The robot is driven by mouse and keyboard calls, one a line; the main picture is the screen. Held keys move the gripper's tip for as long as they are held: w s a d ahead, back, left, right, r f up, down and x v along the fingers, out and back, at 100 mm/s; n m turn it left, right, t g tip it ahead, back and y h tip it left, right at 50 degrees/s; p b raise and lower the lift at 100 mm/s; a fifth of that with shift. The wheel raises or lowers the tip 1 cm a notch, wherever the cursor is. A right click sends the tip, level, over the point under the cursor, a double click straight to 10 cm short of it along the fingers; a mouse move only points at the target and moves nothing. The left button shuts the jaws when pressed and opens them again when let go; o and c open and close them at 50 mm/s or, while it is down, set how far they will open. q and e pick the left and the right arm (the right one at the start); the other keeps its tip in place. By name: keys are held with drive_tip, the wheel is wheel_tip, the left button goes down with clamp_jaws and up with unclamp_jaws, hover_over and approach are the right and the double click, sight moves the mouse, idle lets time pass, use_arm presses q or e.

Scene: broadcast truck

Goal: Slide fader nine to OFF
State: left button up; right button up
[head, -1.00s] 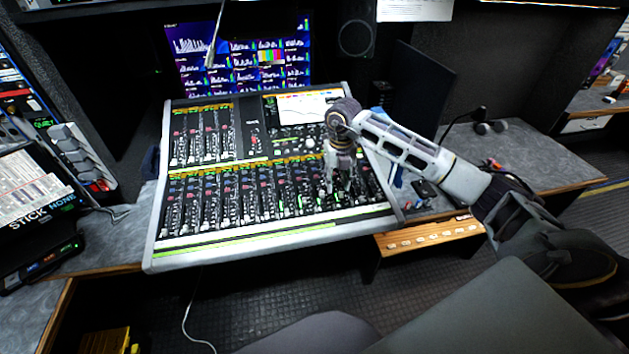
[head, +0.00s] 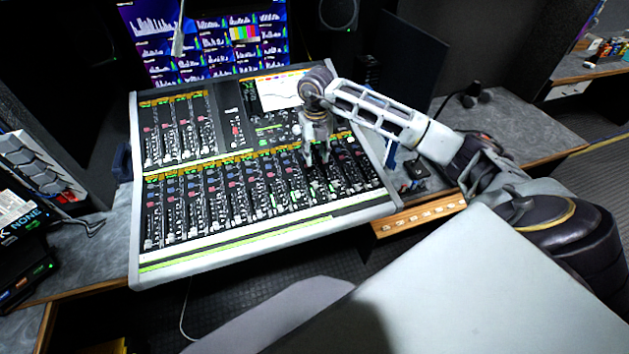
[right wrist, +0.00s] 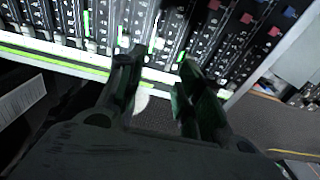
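The mixing console (head: 235,238) stands on the desk, with a lower bank of fader strips (head: 235,195) across its front. My right gripper (head: 317,160) points down over the right half of this bank. Its fingers hide parts of the strips behind them. I cannot tell which strip is fader nine, or whether a finger touches a cap. In the right wrist view the two fingers (right wrist: 158,68) are spread apart with nothing between them, and fader strips (right wrist: 150,25) show beyond the tips. My left gripper is not in view.
A shorter fader bank (head: 180,128) and a small screen (head: 278,90) lie behind the lower bank. A thin microphone arm (head: 180,30) hangs before the monitors (head: 215,40). A dark panel (head: 412,75) stands behind my right arm. The desk at right (head: 525,125) is mostly clear.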

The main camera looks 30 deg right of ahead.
sight(316, 184)
wheel_tip(316, 184, down, 14)
drive_tip(key=shift+r+p, duration=0.1)
drive_tip(key=shift+p, duration=0.85)
clamp_jaws()
idle(0.4)
